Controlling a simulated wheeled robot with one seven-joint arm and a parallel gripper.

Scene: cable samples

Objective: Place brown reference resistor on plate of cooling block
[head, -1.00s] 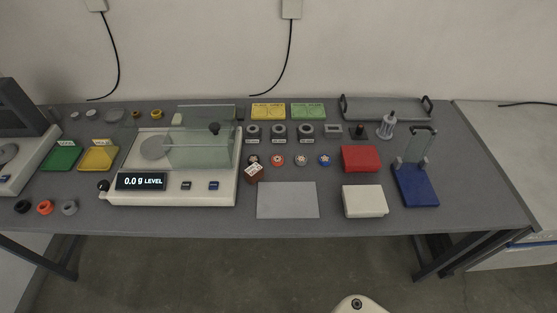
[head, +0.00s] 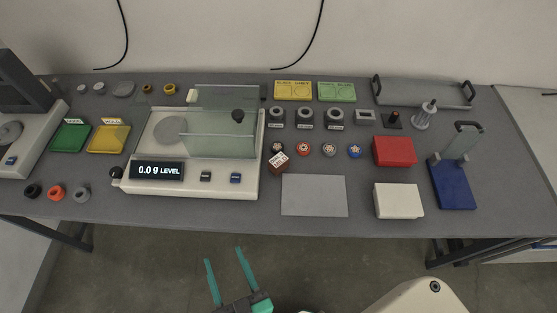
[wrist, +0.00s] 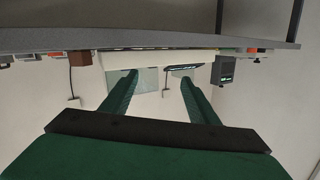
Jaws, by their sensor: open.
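A small brown block with a white label (head: 279,163), which looks like the brown reference resistor, sits on the bench just right of the balance. It also shows as a brown block (wrist: 80,59) in the wrist view, where the scene appears upside down. My gripper (head: 225,257) has teal fingers, spread apart and empty, in front of the bench and below its front edge in the head view. I cannot tell for sure which item is the cooling block.
The balance (head: 240,184) with its glass shield stands left of the brown block. A grey mat (head: 314,196) lies to its right. The bench front edge lies between gripper and items.

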